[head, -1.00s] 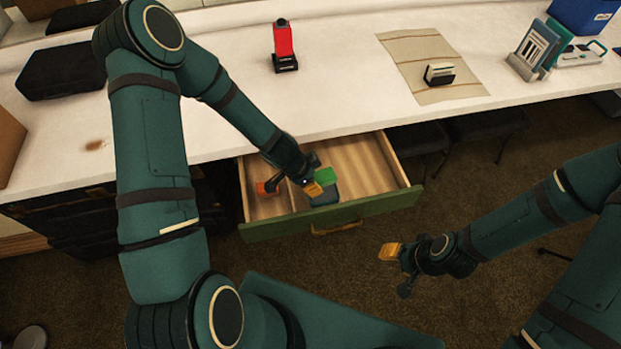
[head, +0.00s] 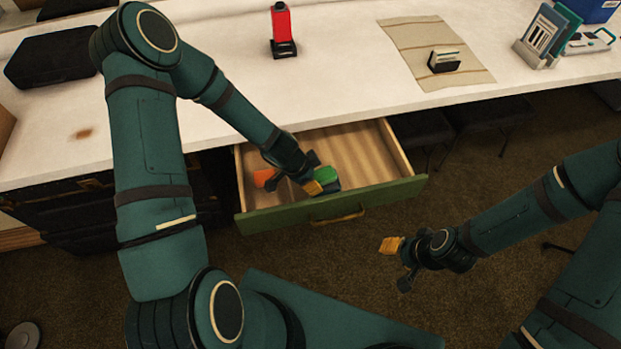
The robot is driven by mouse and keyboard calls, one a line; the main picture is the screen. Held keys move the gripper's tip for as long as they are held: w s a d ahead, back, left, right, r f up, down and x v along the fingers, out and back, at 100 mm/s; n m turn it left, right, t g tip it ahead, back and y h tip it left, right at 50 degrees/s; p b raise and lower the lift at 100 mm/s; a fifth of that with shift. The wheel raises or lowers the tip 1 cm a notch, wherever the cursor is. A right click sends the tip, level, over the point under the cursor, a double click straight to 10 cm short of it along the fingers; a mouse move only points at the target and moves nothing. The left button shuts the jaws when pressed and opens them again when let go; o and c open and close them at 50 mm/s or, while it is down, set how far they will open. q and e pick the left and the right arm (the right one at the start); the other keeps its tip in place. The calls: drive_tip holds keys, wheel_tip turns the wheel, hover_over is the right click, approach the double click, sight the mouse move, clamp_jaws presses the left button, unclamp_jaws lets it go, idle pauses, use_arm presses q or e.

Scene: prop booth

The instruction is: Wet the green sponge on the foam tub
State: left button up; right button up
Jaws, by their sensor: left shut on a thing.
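The green sponge (head: 327,174) is in the open drawer, at the tips of my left gripper (head: 314,187), which is shut on it. A small dark blue-grey item (head: 333,188), which looks like the foam tub, is right at the sponge's lower edge. I cannot tell whether the sponge touches it or is just above it. My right gripper (head: 390,246) hangs over the floor, right of the drawer, with nothing visible in it; its finger gap is unclear.
The drawer (head: 365,200) has a green front and wooden dividers. On the white counter stand a red bottle-like item (head: 282,25), a mat (head: 410,50) with a card holder (head: 444,60), and a black case (head: 50,57).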

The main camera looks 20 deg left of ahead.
sight(317, 176)
use_arm(q)
drive_tip(key=shift+f+b, duration=0.4)
drive_tip(key=shift+f, duration=0.2)
idle(1.7)
drive_tip(key=shift+r+p, duration=2.85)
drive_tip(key=shift+r, duration=0.75)
